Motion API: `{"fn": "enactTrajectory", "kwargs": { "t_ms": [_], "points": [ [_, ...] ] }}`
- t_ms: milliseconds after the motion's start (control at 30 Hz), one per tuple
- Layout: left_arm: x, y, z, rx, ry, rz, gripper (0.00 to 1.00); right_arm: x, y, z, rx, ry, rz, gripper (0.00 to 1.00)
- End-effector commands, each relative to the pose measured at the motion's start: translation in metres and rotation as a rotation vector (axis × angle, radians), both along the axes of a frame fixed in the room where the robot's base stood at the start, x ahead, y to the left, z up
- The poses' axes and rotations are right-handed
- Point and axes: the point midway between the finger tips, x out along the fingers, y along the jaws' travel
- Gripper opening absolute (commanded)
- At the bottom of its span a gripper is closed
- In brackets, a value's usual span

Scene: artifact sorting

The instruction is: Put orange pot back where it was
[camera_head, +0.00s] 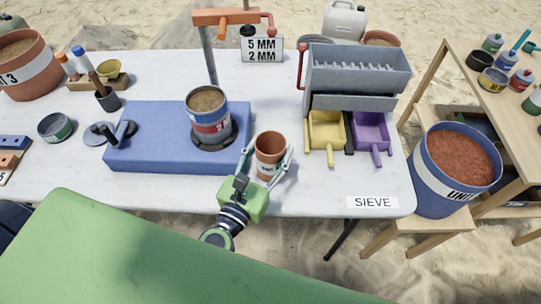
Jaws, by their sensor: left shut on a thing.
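The orange pot (269,142) is a small terracotta-coloured cup with a pale label on its lower part. It stands upright at or just above the white table, right of the blue mat-like block. My left gripper (266,160) has its fingers on both sides of the pot and is shut on it. The green gripper body is in front of the pot, towards the table's front edge. I cannot tell whether the pot's bottom touches the table. My right gripper is not in view.
A blue block (150,150) carries a sand-filled can (208,112) close to the left of the pot. A grey sieve machine (355,75) with a yellow scoop (326,132) and a purple scoop (371,134) stands right. White table (300,195) is clear in front.

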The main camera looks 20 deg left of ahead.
Motion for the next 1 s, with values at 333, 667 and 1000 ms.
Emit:
{"fn": "enactTrajectory", "kwargs": {
  "t_ms": [333, 667, 1000],
  "points": [
    [-0.001, 0.000, -0.022, 0.000, 0.001, -0.001, 0.21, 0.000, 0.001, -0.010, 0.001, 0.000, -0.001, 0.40],
    [-0.001, 0.000, -0.025, 0.001, 0.002, -0.001, 0.67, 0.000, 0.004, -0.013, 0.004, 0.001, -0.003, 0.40],
    [-0.002, 0.000, -0.022, 0.001, 0.002, -0.001, 0.67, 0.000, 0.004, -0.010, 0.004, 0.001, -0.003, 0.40]
  ]
}}
